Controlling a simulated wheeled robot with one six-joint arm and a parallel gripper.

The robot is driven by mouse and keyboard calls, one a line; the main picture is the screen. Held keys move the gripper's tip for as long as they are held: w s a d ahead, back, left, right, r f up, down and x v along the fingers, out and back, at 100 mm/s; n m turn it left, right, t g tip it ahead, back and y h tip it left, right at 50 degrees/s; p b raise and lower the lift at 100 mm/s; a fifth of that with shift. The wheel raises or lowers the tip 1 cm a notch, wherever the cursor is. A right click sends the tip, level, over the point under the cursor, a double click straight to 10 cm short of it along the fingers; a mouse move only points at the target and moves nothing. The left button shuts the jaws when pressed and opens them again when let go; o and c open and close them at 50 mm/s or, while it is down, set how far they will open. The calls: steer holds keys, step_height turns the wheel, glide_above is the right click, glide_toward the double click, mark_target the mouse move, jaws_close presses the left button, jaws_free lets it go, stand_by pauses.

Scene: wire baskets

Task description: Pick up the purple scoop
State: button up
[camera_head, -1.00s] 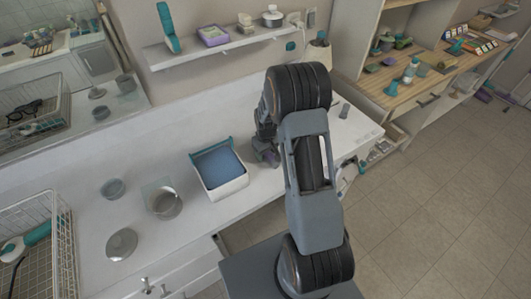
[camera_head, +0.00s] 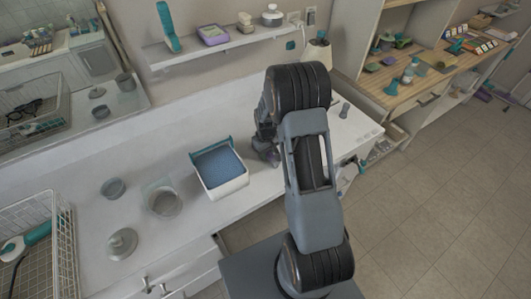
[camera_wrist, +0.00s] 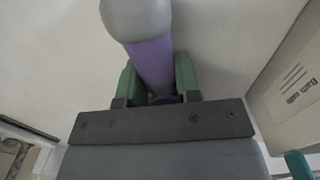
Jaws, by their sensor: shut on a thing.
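The purple scoop (camera_wrist: 152,62) is between the two green fingers of my gripper (camera_wrist: 157,78) in the wrist view. The fingers are shut on its purple shaft, and its rounded grey end (camera_wrist: 137,14) points to the top of the picture. In the head view my gripper (camera_head: 266,146) is low over the white counter, just right of the blue-lined white bin, with a bit of purple showing at its tip. My arm hides most of it there. I cannot tell whether the scoop is clear of the counter.
The white bin (camera_head: 241,181) stands close to the left of my gripper; its printed side (camera_wrist: 295,95) shows at the wrist view's right. A clear container (camera_head: 163,202), a grey round lid (camera_head: 122,243) and a wire basket (camera_head: 62,240) are farther left. A wall shelf (camera_head: 220,46) hangs behind.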

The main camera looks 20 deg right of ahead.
steer(key=shift+r, duration=0.6)
steer(key=s+a+r+b, duration=0.2)
steer(key=s+a+r, duration=0.5)
steer(key=s+r, duration=0.4)
steer(key=shift+s+a+r, duration=0.3)
steer(key=shift+s+r, duration=0.1)
steer(key=shift+s, duration=0.05)
